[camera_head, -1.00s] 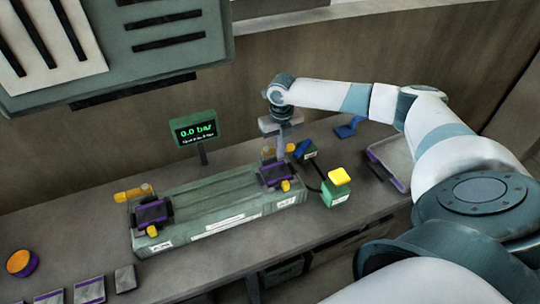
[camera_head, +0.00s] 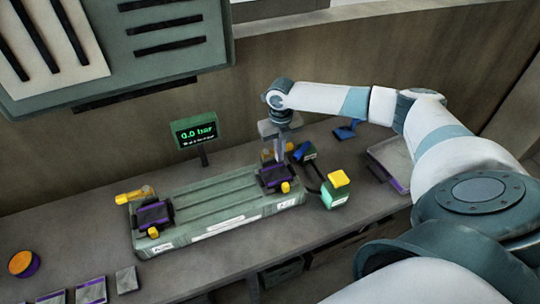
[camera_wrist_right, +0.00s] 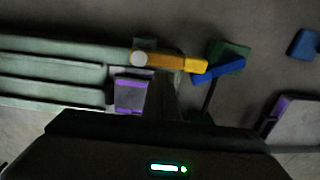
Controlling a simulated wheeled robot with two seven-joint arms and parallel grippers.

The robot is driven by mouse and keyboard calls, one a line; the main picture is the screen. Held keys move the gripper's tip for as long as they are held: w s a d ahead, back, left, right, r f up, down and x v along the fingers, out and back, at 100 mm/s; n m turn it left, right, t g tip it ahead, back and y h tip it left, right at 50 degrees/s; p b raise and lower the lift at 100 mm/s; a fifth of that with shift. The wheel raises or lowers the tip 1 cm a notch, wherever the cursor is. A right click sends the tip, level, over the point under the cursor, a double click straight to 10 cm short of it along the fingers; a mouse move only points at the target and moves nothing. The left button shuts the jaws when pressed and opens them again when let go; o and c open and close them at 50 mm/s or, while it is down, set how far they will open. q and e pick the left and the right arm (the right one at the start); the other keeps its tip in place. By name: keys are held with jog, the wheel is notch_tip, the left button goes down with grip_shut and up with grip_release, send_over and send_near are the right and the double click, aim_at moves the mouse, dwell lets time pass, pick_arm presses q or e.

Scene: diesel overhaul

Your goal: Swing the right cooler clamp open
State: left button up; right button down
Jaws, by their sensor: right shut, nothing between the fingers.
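The long grey-green cooler (camera_head: 220,205) lies on the bench with a dark, purple-edged clamp at each end. The right cooler clamp (camera_head: 274,176) has a yellow knob at its front, and a yellow handle (camera_wrist_right: 180,62) shows behind it in the right wrist view. The left cooler clamp (camera_head: 153,215) has a yellow handle (camera_head: 134,194) pointing left. My right gripper (camera_head: 279,158) is shut and empty, pointing down just behind the right clamp, by its yellow handle. Whether it touches the handle I cannot tell. My left gripper is not in view.
A green display (camera_head: 195,129) reading 0.0 bar stands behind the cooler. A tray (camera_head: 392,160) lies farther right. Small plates lie at the front left.

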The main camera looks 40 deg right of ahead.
notch_tip(320, 180, up, 8)
jog(key=p, duration=0.5)
dwell(0.4)
dwell(0.6)
